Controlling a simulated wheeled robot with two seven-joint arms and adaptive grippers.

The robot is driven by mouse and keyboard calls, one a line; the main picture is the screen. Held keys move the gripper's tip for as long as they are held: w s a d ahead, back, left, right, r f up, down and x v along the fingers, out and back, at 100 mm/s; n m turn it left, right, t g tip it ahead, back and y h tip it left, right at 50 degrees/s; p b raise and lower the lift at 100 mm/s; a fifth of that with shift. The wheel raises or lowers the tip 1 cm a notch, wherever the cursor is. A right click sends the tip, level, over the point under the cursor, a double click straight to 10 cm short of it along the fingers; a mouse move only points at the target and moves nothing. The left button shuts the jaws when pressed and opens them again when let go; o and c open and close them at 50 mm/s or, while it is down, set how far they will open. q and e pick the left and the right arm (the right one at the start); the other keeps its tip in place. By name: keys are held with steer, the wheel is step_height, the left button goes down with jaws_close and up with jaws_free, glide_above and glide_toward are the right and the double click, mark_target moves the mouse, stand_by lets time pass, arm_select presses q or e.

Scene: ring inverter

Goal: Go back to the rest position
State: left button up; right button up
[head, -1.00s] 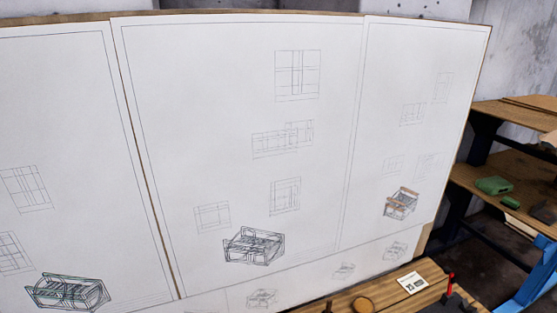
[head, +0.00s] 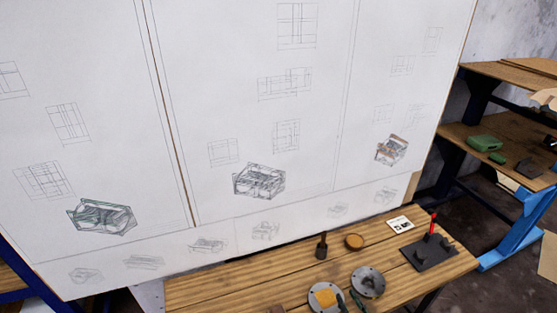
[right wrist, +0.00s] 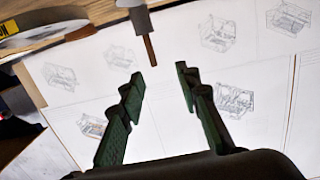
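My right gripper (head: 349,300) shows at the bottom edge of the head view as two dark green fingertips, low over the wooden table, beside the grey discs. In the right wrist view its green fingers (right wrist: 158,88) are spread wide apart with nothing between them. The drawing board lies beyond them, and a peg is in view ahead of the gap. My left gripper is not in view.
A drawing board (head: 230,110) stands behind. Shelves (head: 520,140) stand right.

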steer(key=s+d+f+m+g+h, duration=0.1)
steer(key=s+d+f+g+h, duration=0.15)
steer(key=s, duration=0.45)
steer(key=s+d+f+m+g+h, duration=0.1)
steer(key=s+d+f+g+h, duration=0.1)
steer(key=s+d+f+g, duration=0.3)
steer(key=s+d+r+m+g+h, duration=0.1)
steer(key=s+g, duration=0.2)
steer(key=s, duration=0.7)
steer(key=s+d+g+h, duration=0.1)
steer(key=s+d+g, duration=0.1)
steer(key=s, duration=0.8)
steer(key=s+a+f+g, duration=0.1)
steer(key=s+f, duration=0.1)
steer(key=f, duration=1.3)
steer(key=s+f+g, duration=0.1)
steer(key=s+f, duration=0.1)
steer(key=f, duration=1.3)
steer(key=s+f+n+y, duration=0.1)
steer(key=s+f, duration=1.5)
steer(key=s, duration=0.2)
steer(key=shift+s+a+f+g, duration=0.2)
steer(key=shift+g, duration=0.25)
